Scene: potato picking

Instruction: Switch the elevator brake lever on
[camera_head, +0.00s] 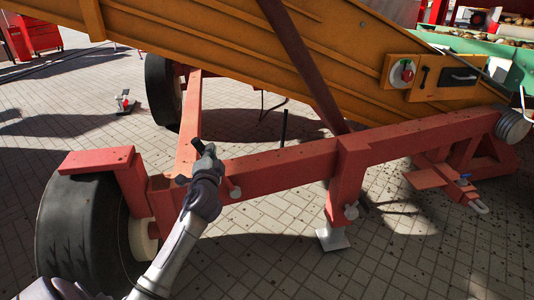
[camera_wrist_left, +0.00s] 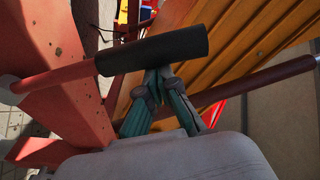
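The brake lever is a red rod (camera_wrist_left: 55,80) with a black cylindrical grip (camera_wrist_left: 155,50), lying across the left wrist view. In the head view the end of the black grip (camera_head: 198,146) shows just above my left gripper (camera_head: 208,157), over the red frame beam. In the wrist view my left gripper's teal fingers (camera_wrist_left: 160,76) come together at their tips, at the lower edge of the black grip. The tips are partly hidden by the grip; I cannot tell whether they touch it. My right gripper is not in view.
A red chassis beam (camera_head: 285,162) runs across the head view below the orange elevator side (camera_head: 250,40). A black tyre (camera_head: 82,232) stands at the lower left. A control panel with a red knob (camera_head: 407,71) is at the upper right. Paved floor (camera_head: 270,265) lies open in front.

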